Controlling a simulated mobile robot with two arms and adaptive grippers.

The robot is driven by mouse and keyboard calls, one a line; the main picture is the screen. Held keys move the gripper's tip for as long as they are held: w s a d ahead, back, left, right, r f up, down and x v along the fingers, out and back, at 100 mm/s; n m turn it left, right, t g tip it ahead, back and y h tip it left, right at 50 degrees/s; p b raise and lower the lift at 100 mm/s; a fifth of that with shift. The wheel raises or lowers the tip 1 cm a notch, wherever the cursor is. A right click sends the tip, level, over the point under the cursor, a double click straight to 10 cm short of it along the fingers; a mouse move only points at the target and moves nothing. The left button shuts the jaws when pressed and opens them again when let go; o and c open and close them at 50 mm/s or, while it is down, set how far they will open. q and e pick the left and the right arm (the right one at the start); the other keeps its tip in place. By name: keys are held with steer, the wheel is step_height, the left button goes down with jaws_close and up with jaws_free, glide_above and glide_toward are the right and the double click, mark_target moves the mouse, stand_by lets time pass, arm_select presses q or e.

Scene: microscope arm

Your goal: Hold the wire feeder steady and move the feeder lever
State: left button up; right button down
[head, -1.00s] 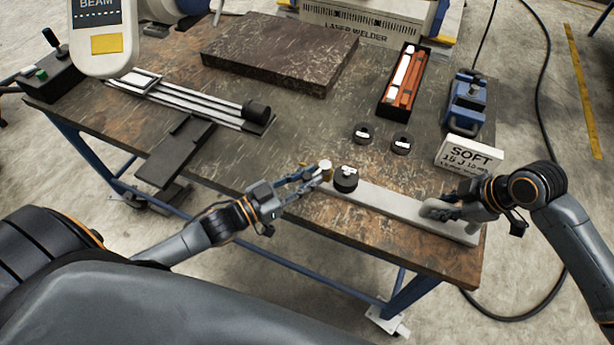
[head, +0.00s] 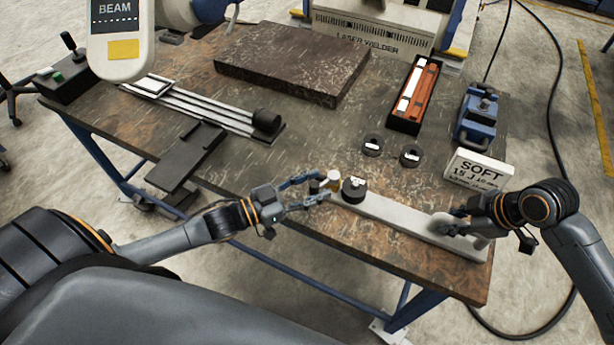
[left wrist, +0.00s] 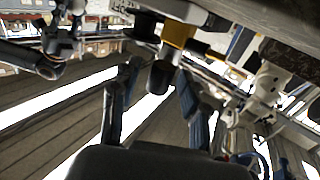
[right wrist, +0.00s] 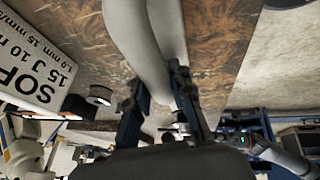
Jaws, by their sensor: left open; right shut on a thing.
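The wire feeder is a long pale grey bar (head: 392,214) along the table's front edge, with a black spool (head: 354,190) and a brass cylinder (head: 333,183) at its left end. The feeder lever's black knob (head: 314,187) is left of the brass part. My left gripper (head: 316,189) is open, with its fingers on either side of the knob; the knob also shows between them in the left wrist view (left wrist: 160,77). Contact cannot be told. My right gripper (head: 450,222) is shut on the feeder's rounded grey grip, which fills the gap in the right wrist view (right wrist: 150,50).
A white "SOFT" sign (head: 480,170) stands close behind my right gripper. Two black spools (head: 410,156) lie behind the feeder. A blue clamp (head: 477,115), a tray of rods (head: 414,95) and a dark slab (head: 292,62) are further back.

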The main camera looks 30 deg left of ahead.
steer(key=shift+r, duration=0.1)
arm_select(q)
steer(key=v, duration=1.2)
steer(key=shift+w, duration=0.1)
arm_select(e)
steer(key=c, duration=1.1)
jaws_free()
